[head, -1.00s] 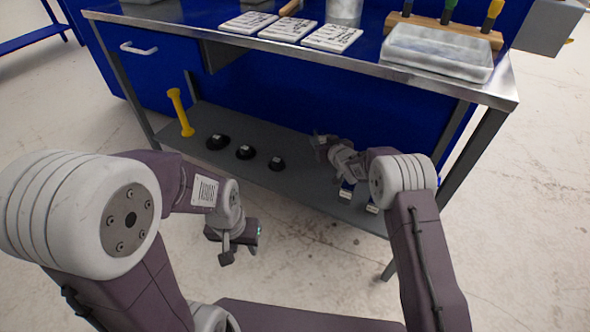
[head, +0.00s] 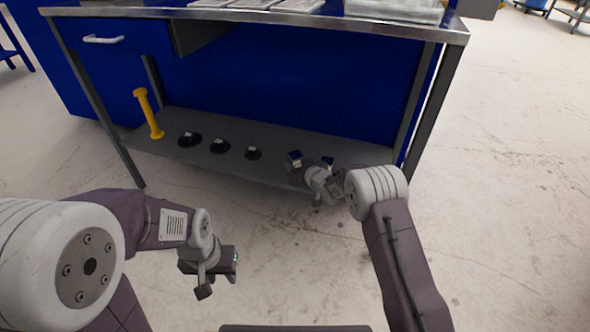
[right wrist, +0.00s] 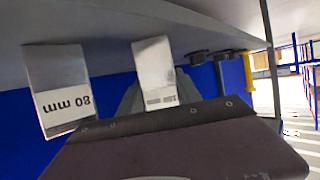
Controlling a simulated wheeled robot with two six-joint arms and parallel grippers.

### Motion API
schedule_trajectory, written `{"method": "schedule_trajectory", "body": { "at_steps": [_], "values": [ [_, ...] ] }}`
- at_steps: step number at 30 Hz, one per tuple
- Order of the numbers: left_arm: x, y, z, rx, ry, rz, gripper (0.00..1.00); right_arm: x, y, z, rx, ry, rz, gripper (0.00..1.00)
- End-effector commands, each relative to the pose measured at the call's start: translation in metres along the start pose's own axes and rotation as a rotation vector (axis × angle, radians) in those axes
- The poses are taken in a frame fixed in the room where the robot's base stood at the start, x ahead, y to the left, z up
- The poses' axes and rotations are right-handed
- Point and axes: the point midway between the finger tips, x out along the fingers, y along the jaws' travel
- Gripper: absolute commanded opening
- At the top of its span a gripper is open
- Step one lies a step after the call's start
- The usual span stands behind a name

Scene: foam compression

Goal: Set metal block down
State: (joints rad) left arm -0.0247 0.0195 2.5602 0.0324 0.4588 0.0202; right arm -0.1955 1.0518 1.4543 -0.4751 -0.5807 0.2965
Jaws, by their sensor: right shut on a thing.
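Two shiny metal blocks stand on the lower shelf of the bench. One bears a white "80 mm" label (right wrist: 62,90) and is at the left of the right wrist view, where its text is upside down. The other block (right wrist: 155,68) is in front of the middle of my right gripper, its label too small to read. In the head view they show as small blue-reflecting shapes, one at left (head: 295,157) and one at right (head: 328,160). My right gripper (head: 304,165) is shut on the left one; its fingers are mostly hidden. My left gripper (head: 208,280) hangs over the floor, its fingers unclear.
A steel bench leg (head: 432,110) stands right of my right gripper. The worktop edge (head: 300,17) overhangs the shelf. Floor in front is open.

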Motion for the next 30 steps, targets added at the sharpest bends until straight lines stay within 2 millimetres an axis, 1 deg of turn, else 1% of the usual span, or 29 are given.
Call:
{"method": "schedule_trajectory", "body": {
  "at_steps": [1,6,7,9,17,20,23,26,30],
  "values": [
    [-0.002,0.0,0.0,0.0,0.001,0.0,0.36,-0.001,0.0,-0.004,0.0,0.005,0.0,0.0],
    [0.0,0.0,0.0,0.0,0.001,0.0,0.36,0.001,0.0,0.0,0.0,0.004,0.0,0.0],
    [0.0,0.0,0.0,0.0,0.001,0.0,0.36,0.001,0.0,0.002,0.001,0.0,0.0,0.46],
    [-0.001,0.0,0.0,0.0,0.001,0.0,0.36,0.001,0.0,0.001,0.0,0.0,0.0,0.63],
    [-0.001,0.0,0.0,0.0,0.001,0.0,0.36,0.001,0.0,0.001,0.001,0.0,0.0,0.63],
    [-0.004,0.0,-0.001,0.0,0.001,0.0,0.36,-0.002,0.0,-0.004,0.0,0.001,0.0,0.63],
    [-0.014,0.0,-0.002,0.0,0.001,0.0,0.36,-0.015,0.0,-0.005,0.002,-0.003,0.0,0.63],
    [-0.027,0.001,-0.003,0.0,0.001,0.0,0.36,-0.035,0.0,-0.007,0.003,-0.003,0.001,0.63],
    [-0.046,0.001,-0.005,0.0,0.001,0.0,0.36,-0.069,0.001,-0.008,0.003,-0.004,0.002,0.63]
  ]
}}
